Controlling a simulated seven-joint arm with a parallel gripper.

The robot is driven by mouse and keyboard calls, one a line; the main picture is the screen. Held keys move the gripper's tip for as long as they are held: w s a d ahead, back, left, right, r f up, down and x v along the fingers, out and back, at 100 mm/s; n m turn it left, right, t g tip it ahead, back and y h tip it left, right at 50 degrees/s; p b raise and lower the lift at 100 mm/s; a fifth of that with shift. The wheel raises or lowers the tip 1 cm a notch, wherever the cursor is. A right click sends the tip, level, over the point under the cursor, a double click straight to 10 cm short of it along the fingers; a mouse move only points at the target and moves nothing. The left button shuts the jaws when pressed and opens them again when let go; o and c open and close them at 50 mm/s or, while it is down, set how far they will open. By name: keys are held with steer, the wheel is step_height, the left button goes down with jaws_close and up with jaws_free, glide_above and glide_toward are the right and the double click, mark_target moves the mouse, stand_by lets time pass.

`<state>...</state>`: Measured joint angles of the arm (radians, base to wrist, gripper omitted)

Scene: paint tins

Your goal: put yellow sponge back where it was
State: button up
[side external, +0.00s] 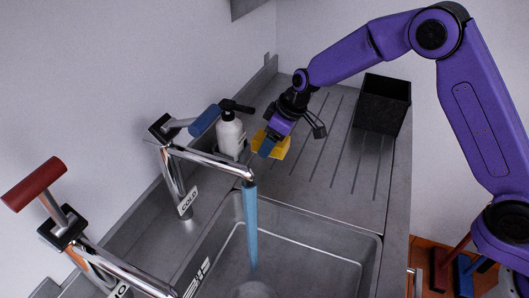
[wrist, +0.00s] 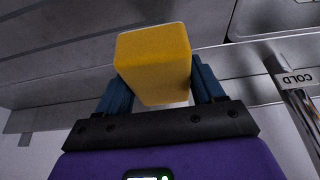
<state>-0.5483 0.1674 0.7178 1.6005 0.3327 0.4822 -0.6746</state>
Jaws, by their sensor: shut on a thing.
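The yellow sponge (side external: 283,148) is at the back left of the ridged draining board, near the white bottle. My gripper (side external: 268,144) is shut on it, with the blue fingers on either side. In the wrist view the sponge (wrist: 152,62) sits squarely between the two fingers of my gripper (wrist: 158,88). The arm partly hides the sponge in the side view. I cannot tell whether the sponge touches the surface below it.
A white pump bottle (side external: 230,137) stands left of the sponge. A black open bin (side external: 383,108) stands at the back right of the draining board (side external: 335,165). The cold tap (side external: 210,160) runs blue water into the sink (side external: 310,245). A red-handled tap (side external: 35,184) is at front left.

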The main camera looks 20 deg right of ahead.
mark_target(264, 162)
steer(key=shift+w+a+f, duration=0.25)
steer(key=shift+w+f, duration=0.25)
steer(key=shift+f, duration=0.2)
steer(key=shift+w+a+f, duration=0.25)
steer(key=shift+w+f, duration=0.25)
steer(key=shift+f, duration=0.15)
steer(key=shift+w+f, duration=0.1)
steer(key=shift+f, duration=1.5)
steer(key=shift+f, duration=0.2)
steer(key=o, duration=1)
steer(key=shift+r, duration=0.15)
steer(key=v, duration=1.1)
steer(key=shift+d+r, duration=0.1)
steer(key=shift+r, duration=0.4)
steer(key=shift+s, duration=0.25)
